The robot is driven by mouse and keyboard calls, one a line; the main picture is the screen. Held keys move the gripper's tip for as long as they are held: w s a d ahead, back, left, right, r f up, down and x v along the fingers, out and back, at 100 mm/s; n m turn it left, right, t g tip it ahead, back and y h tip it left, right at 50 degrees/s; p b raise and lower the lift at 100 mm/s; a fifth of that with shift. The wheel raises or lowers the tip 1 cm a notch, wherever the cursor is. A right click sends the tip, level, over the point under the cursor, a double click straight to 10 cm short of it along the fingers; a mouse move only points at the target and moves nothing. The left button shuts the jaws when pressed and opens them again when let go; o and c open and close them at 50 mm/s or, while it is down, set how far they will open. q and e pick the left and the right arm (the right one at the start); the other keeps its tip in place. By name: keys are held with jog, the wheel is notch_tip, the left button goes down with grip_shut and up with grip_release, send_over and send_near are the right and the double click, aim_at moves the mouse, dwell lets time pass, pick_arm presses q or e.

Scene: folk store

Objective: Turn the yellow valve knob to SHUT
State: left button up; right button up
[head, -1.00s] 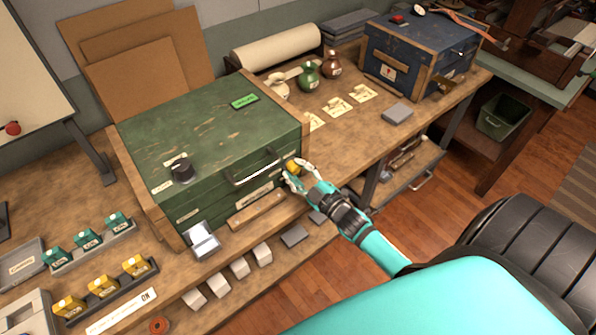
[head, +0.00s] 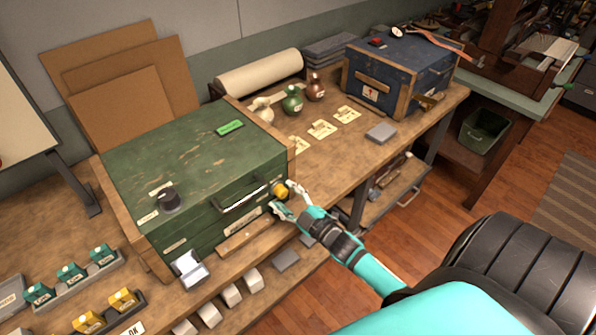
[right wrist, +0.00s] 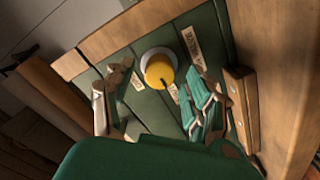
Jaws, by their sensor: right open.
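The yellow valve knob (head: 280,188) sits on the front face of the green chest (head: 195,160), near its right edge. In the right wrist view the knob (right wrist: 159,72) is round, on a pale collar, with a dark pointer mark toward lower right. Small labels lie beside it, too small to read surely. My right gripper (head: 286,198) is open in front of the knob. In the right wrist view its fingers (right wrist: 158,100) stand apart on either side, with the knob between and beyond them; I see no clear contact. My left gripper is out of view.
Several bottles and a blue chest (head: 395,75) stand farther back. Open floor lies right of the bench.

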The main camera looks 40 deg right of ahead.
jog(key=s, duration=1.1)
jog(key=shift+s+d+r, duration=0.15)
jog(key=shift+d+r, duration=0.05)
jog(key=shift+d, duration=0.25)
jog(key=s+a+f+m+g+h, duration=0.15)
jog(key=s+f+g, duration=0.25)
jog(key=f, duration=0.9)
jog(key=s+a+f+m+g, duration=0.1)
jog(key=s+f+m+g, duration=0.25)
jog(key=f, duration=0.85)
jog(key=s+a+f+m+g, duration=0.1)
jog(key=s+a+f+g, duration=0.2)
jog(key=s+f, duration=0.6)
jog(key=s+a+f+m+g+b, duration=0.1)
jog(key=s+a+f+g, duration=0.3)
jog(key=s+f, duration=0.5)
jog(key=s+g, duration=0.2)
jog(key=s, duration=0.4)
jog(key=shift+s+f+m, duration=0.15)
jog(key=shift+s+m, duration=0.15)
jog(key=shift+s, duration=0.1)
